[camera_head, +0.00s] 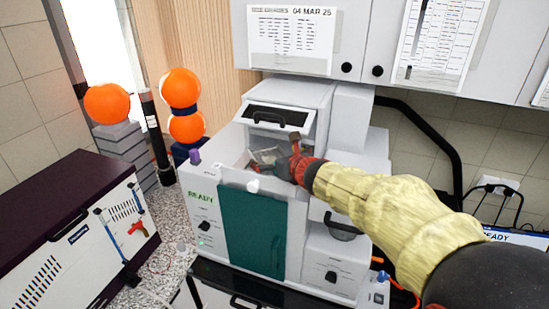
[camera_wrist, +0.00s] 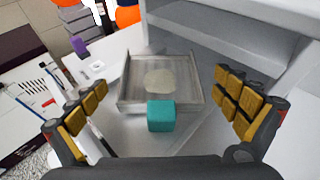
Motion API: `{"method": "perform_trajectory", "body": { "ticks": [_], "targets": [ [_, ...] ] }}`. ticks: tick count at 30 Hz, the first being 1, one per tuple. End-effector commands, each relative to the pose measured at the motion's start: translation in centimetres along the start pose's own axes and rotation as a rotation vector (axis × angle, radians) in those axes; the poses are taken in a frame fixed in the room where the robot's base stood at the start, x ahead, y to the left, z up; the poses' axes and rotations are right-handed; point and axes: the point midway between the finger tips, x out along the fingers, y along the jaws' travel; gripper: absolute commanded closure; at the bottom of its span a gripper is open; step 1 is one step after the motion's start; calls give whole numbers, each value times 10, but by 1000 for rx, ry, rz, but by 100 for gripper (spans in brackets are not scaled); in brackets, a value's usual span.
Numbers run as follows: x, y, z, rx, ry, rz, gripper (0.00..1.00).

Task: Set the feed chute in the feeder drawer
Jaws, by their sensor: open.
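The feed chute appears to be a shallow, grey, see-through tray (camera_wrist: 130,92) with a teal block (camera_wrist: 161,116) on its near side and a pale round patch inside. It sits in the open top bay of the white machine (camera_head: 220,215), and also shows in the head view (camera_head: 266,156). My gripper (camera_head: 273,157) is open over this bay. In the wrist view its fingers stand to the left and right of the teal block, apart from it. I cannot tell whether the bay is the feeder drawer.
A raised hatch with a black handle (camera_head: 270,117) stands behind the bay. A purple knob (camera_wrist: 79,47) is on the machine's left rim. A dark-topped box (camera_head: 75,215) and orange spheres (camera_head: 180,88) stand left. Wall cabinets (camera_head: 370,45) hang above.

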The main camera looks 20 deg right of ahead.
Motion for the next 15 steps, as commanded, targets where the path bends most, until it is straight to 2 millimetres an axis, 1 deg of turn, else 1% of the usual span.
{"method": "perform_trajectory", "body": {
  "ticks": [1,8,11,15],
  "targets": [
    [5,0,-24,5,35,0,0],
    [5,0,-24,5,36,0,0],
    [3,0,-20,5,36,0,0],
    [-1,0,-9,6,35,0,0]
  ]
}}
